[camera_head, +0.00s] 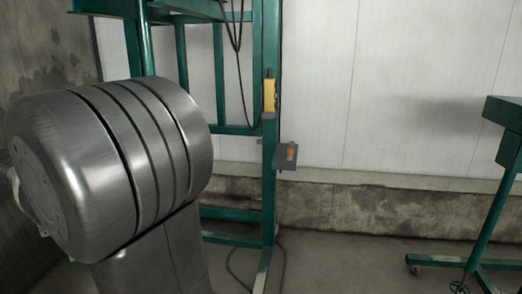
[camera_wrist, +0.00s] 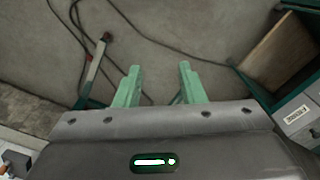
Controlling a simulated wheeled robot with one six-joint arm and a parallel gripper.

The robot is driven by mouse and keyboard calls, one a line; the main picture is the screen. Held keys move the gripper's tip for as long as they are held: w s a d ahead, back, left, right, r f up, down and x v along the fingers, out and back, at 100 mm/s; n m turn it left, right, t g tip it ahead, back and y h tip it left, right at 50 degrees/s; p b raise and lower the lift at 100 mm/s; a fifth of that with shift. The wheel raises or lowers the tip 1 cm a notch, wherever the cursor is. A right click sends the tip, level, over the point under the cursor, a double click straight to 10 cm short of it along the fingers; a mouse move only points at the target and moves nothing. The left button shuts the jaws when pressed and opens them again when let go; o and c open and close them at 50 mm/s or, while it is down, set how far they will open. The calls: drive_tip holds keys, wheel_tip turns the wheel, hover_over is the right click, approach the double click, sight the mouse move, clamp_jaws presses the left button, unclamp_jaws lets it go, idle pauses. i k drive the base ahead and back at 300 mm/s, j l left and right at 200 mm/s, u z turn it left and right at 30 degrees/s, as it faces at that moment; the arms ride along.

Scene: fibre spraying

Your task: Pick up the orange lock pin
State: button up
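The orange lock pin (camera_head: 290,153) is a small orange piece on a dark grey bracket (camera_head: 285,162) fixed to the green frame's right post in the head view. My gripper (camera_wrist: 160,82) shows in the wrist view as two pale green fingers, spread apart with nothing between them. Bare floor lies beyond them, and the pin is not between them. A small grey and orange shape at the wrist view's lower left edge is too cut off to name surely. My gripper is not visible in the head view.
The green frame (camera_head: 268,190) has a yellow box (camera_head: 269,95) on its post and hanging black cables. Another green stand (camera_head: 483,225) is at the right. A wall ledge (camera_head: 390,205) runs behind. Cables (camera_wrist: 160,40) cross the floor; a labelled grey cabinet (camera_wrist: 297,118) stands at right.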

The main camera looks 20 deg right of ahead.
sight(289, 149)
drive_tip(key=i+l+z, duration=0.15)
drive_tip(key=i+l, duration=0.4)
drive_tip(key=i+l+z, duration=0.2)
drive_tip(key=i+l, duration=0.4)
drive_tip(key=i+l+z, duration=0.15)
drive_tip(key=i+l, duration=0.45)
drive_tip(key=i+l+z, duration=0.2)
drive_tip(key=i+l, duration=0.2)
drive_tip(key=i, duration=0.25)
